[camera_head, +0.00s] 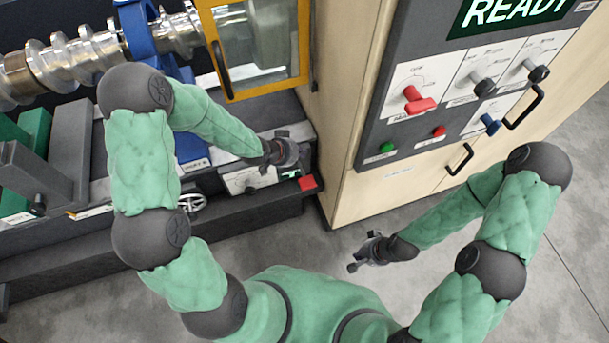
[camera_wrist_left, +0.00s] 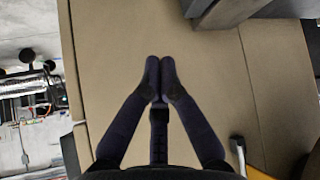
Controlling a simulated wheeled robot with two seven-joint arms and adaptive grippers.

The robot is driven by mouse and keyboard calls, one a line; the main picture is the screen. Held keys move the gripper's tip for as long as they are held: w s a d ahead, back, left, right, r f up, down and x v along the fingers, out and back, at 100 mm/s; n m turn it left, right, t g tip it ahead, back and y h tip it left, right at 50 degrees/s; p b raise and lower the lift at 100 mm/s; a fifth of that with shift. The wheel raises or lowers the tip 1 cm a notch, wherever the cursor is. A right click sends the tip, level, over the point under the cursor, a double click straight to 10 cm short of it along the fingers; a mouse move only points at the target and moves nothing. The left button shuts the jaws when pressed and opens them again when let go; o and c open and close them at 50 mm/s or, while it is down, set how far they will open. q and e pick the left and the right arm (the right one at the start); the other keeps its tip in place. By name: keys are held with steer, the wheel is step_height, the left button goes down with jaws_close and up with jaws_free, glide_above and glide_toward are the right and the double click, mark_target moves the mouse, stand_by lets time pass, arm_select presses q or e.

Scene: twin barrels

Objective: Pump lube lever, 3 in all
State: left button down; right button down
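The lube lever cannot be made out for certain. A white panel with a dark knob (camera_head: 250,178) is set in the front of the machine base. A red block (camera_head: 307,183) sits at the base's right corner. My left gripper (camera_head: 292,153) is just above and right of that panel, near the cabinet side, and hides part of the base. In the left wrist view its fingertips (camera_wrist_left: 160,65) meet. A dark bar lies between the fingers lower down; I cannot tell whether it is part of the gripper. My right gripper (camera_head: 361,254) hangs over the floor, apart from everything; its finger opening is unclear.
A beige cabinet (camera_head: 340,110) stands right of the machine. Its panel carries a red knob (camera_head: 415,100), dark knobs, a blue knob (camera_head: 490,124) and a READY display (camera_head: 515,12). A yellow-framed guard door (camera_head: 265,94) is above my left gripper. The floor (camera_head: 300,245) in front is clear.

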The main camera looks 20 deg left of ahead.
mark_target(303, 177)
arm_select(q)
steer(key=shift+s+d+f+b, duration=0.15)
steer(key=shift+f+b, duration=1.15)
steer(key=shift+f, duration=0.15)
steer(key=shift+s+d+f+b, duration=0.1)
steer(key=shift+s+f+b, duration=0.1)
steer(key=shift+f+b, duration=1.2)
steer(key=shift+s+d+f+b, duration=0.15)
steer(key=shift+f+b, duration=1.1)
steer(key=shift+f, duration=0.2)
steer(key=shift+f, duration=0.1)
steer(key=shift+f+b, duration=0.3)
steer(key=shift+b, duration=0.05)
steer(key=shift+s+d+f+b, duration=0.1)
steer(key=shift+s+f+b, duration=0.1)
steer(key=shift+f+b, duration=0.5)
steer(key=shift+s+d+f+b, duration=0.1)
steer(key=shift+s+f+b, duration=0.05)
steer(key=shift+f+b, duration=0.55)
stand_by(0.4)
steer(key=shift+w+a+r+p, duration=0.1)
steer(key=shift+w+r+p, duration=0.05)
steer(key=shift+r+p, duration=0.75)
steer(key=shift+w+a+r+p, duration=0.1)
steer(key=shift+r+p, duration=0.75)
steer(key=shift+r, duration=0.05)
steer(key=shift+r, duration=0.1)
